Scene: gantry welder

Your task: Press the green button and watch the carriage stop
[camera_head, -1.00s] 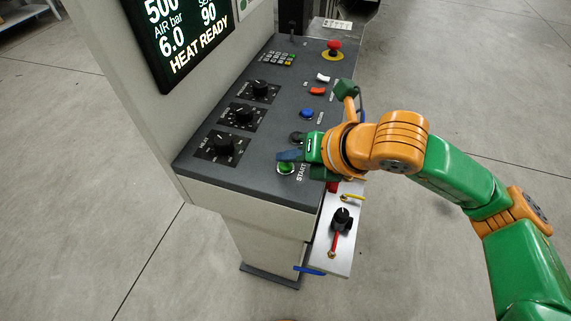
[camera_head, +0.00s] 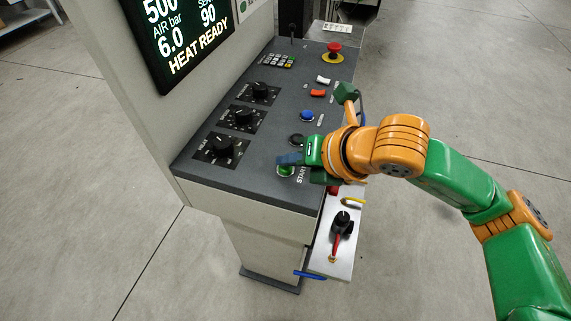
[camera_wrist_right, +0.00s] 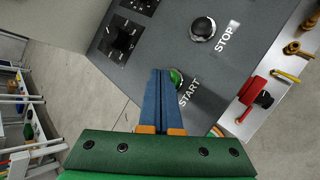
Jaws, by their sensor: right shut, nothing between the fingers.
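The green button (camera_head: 286,170) sits by the START label near the front edge of the dark control panel. It also shows in the right wrist view (camera_wrist_right: 176,77), partly hidden behind the blue fingertips. My right gripper (camera_head: 288,159) is shut and empty, its blue fingers over the green button. In the right wrist view, the fingertips (camera_wrist_right: 161,72) overlap the button's left side; I cannot tell whether they touch it. The black STOP button (camera_head: 297,140) lies just beyond, and shows clearly in the wrist view (camera_wrist_right: 203,29). The carriage and my left gripper are not in view.
Three black knobs (camera_head: 220,146) line the panel's left side. A blue button (camera_head: 307,115), an orange switch (camera_head: 318,93) and a red mushroom button (camera_head: 334,48) lie farther back. A side plate (camera_head: 345,252) with a red-handled valve hangs below the right edge.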

